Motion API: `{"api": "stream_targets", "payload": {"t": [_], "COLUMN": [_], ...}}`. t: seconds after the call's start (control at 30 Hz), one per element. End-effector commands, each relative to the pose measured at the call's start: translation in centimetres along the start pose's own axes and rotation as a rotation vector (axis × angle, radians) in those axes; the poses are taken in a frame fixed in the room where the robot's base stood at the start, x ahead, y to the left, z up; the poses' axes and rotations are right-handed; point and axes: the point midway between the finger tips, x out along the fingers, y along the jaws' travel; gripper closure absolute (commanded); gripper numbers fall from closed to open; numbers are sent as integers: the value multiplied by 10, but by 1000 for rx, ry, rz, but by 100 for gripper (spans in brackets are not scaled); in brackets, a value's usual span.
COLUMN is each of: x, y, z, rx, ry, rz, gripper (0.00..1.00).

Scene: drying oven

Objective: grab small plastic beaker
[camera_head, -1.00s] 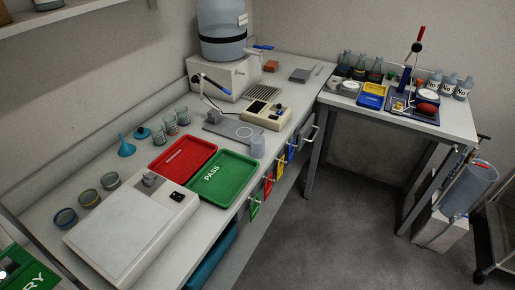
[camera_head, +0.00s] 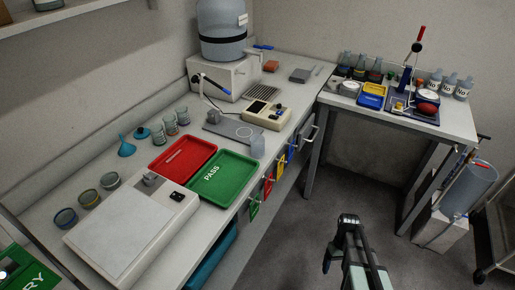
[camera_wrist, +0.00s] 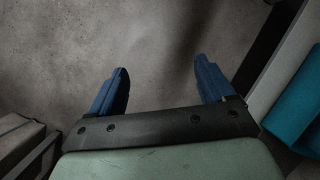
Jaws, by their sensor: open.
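A small pale, translucent beaker (camera_head: 257,147) stands upright at the front edge of the long bench in the head view, right of the green PASS tray. Several small beakers (camera_head: 170,125) with dark markings stand near the wall; I cannot tell their material. My gripper (camera_head: 349,219) is at the lower right of the head view, over the floor, well apart from the pale beaker. In the wrist view, its two blue fingers (camera_wrist: 160,80) are spread with nothing between them. No beaker shows in the wrist view.
The green tray (camera_head: 225,190) and red tray (camera_head: 182,147) lie on the bench. A grey plate device (camera_head: 233,129) and a beige meter (camera_head: 265,115) are near the beaker. Bottles and trays crowd the side table (camera_head: 455,126). Floor between is open.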

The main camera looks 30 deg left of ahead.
Motion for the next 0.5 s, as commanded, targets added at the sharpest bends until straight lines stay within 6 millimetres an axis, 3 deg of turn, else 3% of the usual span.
{"api": "stream_targets", "payload": {"t": [0.1,0.5], "x": [-39,-173], "y": [-10,-72], "z": [-33,-112], "rx": [-82,-355], "ry": [27,99], "rz": [25,101], "gripper": [18,18]}}
